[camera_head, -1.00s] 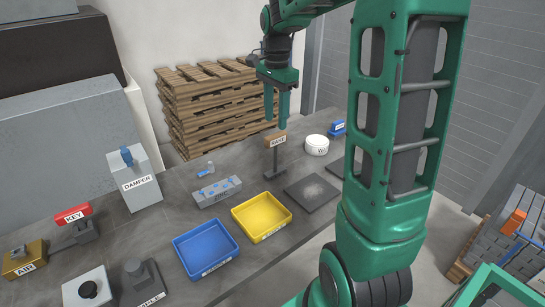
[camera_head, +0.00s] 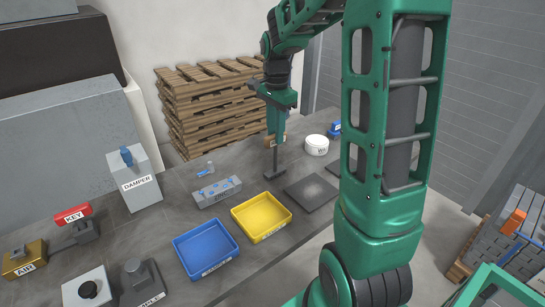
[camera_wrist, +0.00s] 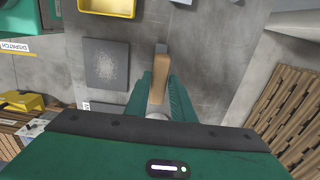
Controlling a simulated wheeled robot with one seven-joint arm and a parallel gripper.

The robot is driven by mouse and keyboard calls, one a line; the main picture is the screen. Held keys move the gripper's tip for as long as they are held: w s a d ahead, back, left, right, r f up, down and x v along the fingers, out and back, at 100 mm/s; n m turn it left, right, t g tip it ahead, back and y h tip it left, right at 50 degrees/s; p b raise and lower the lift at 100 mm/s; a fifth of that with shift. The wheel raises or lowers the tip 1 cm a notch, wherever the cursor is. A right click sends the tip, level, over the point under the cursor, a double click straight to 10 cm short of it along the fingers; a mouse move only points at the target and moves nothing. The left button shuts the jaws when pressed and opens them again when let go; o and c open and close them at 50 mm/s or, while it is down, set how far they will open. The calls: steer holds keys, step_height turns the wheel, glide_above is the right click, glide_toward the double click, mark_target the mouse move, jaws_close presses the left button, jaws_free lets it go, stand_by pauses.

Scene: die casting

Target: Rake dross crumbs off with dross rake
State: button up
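The dross rake (camera_head: 276,174) stands upright on the bench, its dark head at the bottom and its wooden handle up. My gripper (camera_head: 276,138) is lowered over the handle. In the wrist view the tan handle (camera_wrist: 159,78) lies between the two green fingers of my gripper (camera_wrist: 160,80), with narrow gaps showing beside it, so the fingers look open. The dross crumbs show as pale specks (camera_wrist: 107,66) in the middle of a dark square plate (camera_wrist: 92,82). The plate also shows in the head view (camera_head: 300,198), right of the rake.
A yellow tray (camera_head: 246,233) and a blue tray (camera_head: 184,257) stand at the bench's front. A grey ingot-like block (camera_head: 208,199) lies left of the rake. A white round container (camera_head: 317,146) stands to the right. Stacked pallets (camera_head: 210,105) rise behind the bench.

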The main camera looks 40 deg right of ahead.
jaws_close()
steer(key=shift+r, duration=3.05)
